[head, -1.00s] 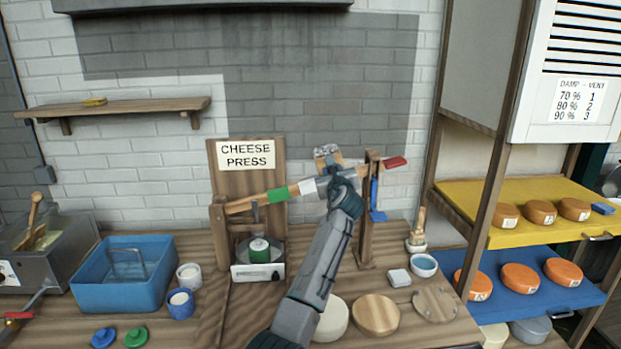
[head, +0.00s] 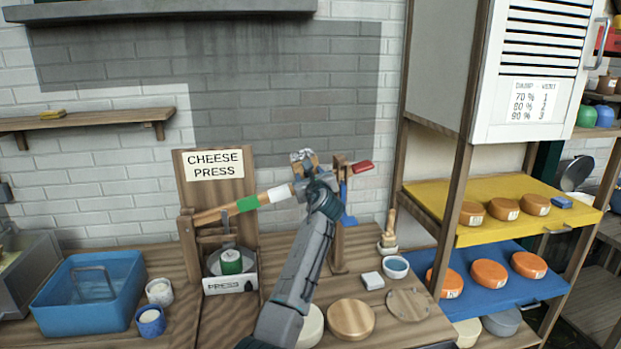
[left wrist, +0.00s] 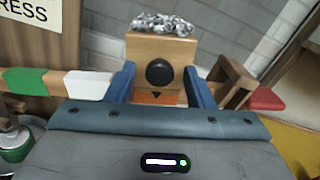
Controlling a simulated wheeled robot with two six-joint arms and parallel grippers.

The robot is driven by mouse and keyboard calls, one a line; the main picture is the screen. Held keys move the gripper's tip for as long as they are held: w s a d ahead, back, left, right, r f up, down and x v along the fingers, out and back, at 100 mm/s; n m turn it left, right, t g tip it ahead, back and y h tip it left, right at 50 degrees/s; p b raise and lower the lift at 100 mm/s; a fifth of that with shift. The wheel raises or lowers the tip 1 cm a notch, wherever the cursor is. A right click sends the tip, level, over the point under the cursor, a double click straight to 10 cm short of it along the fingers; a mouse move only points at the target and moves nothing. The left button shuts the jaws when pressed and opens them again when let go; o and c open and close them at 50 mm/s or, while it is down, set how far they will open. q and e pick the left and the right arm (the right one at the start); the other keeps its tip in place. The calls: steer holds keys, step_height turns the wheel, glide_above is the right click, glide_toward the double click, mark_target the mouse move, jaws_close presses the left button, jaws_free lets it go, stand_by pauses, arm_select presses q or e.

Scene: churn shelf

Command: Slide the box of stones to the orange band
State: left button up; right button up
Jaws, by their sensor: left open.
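The box of stones (left wrist: 161,50) is a wooden box with a dark round knob and grey mottled stones on top. It sits on the press lever, right of its white band (left wrist: 88,84) and green band (left wrist: 25,81). In the head view the box (head: 304,158) is partly hidden behind my left gripper (head: 318,184). An orange band (left wrist: 158,98) shows directly below the box, under a small black downward triangle. My left gripper is open, with its blue fingers on either side of the box's lower part; I cannot tell whether they touch it. My right gripper is out of view.
A wooden upright (head: 339,215) and red lever end (head: 362,167) stand right of the box. The cheese press sign (head: 214,163) is at left. A blue tub (head: 75,310), cups and cheese rounds are on the bench. Shelves of cheeses (head: 487,258) stand at right.

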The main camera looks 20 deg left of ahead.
arm_select(q)
steer(key=b+v, duration=0.2)
steer(key=v, duration=0.8)
steer(key=shift+s+d+b, duration=0.3)
steer(key=shift+b, duration=0.05)
steer(key=shift+f, duration=0.15)
